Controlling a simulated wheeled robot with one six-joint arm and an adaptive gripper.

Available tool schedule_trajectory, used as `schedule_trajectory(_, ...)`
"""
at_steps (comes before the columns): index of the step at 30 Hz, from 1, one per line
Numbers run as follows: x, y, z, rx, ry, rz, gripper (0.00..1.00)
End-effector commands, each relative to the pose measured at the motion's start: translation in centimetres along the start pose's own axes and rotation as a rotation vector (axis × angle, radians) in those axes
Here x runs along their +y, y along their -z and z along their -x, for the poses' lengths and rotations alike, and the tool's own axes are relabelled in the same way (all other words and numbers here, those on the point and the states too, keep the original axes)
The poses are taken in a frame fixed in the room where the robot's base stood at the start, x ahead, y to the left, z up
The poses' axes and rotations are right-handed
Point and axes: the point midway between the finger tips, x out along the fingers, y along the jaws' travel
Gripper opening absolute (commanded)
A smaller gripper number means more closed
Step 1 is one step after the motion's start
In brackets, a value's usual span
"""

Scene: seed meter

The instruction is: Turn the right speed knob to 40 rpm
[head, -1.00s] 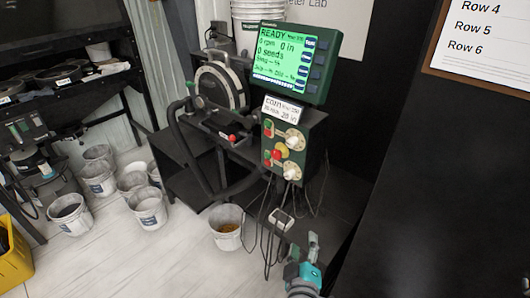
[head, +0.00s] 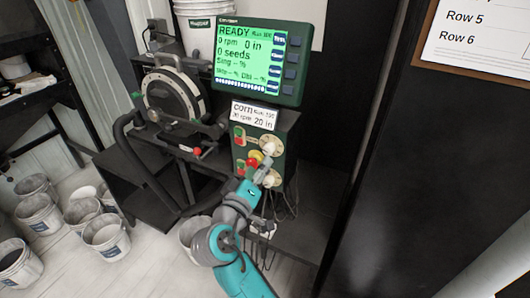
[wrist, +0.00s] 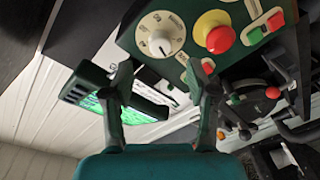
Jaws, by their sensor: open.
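The green control box (head: 239,165) carries two pale round knobs, an upper knob (head: 270,147) and a lower knob (head: 271,179). My gripper (head: 262,170) is in front of the panel near the lower knob and partly covers it. In the wrist view my gripper (wrist: 166,92) is open, with nothing between its fingers. A white knob (wrist: 161,40) on a marked dial shows beyond the fingertips, apart from them. A second dial is partly hidden behind the right finger. The green display (head: 250,58) reads READY, 0 rpm, 0 in and 0 seeds.
A red stop button on yellow (wrist: 216,35) is close beside the white knob. Green and red push buttons (wrist: 265,27) are farther right. A round meter (head: 173,102) stands left of the box. Buckets (head: 105,236) are on the floor at left. A black panel (head: 430,170) fills the right.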

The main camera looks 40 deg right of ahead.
Motion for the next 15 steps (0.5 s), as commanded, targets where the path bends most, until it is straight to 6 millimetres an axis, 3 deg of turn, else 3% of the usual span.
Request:
schedule_trajectory(6,0.1,-0.1,-4.0,-0.002,-0.002,-0.001,0.58)
schedule_trajectory(15,0.0,0.0,-6.8,0.000,-0.001,0.000,0.58)
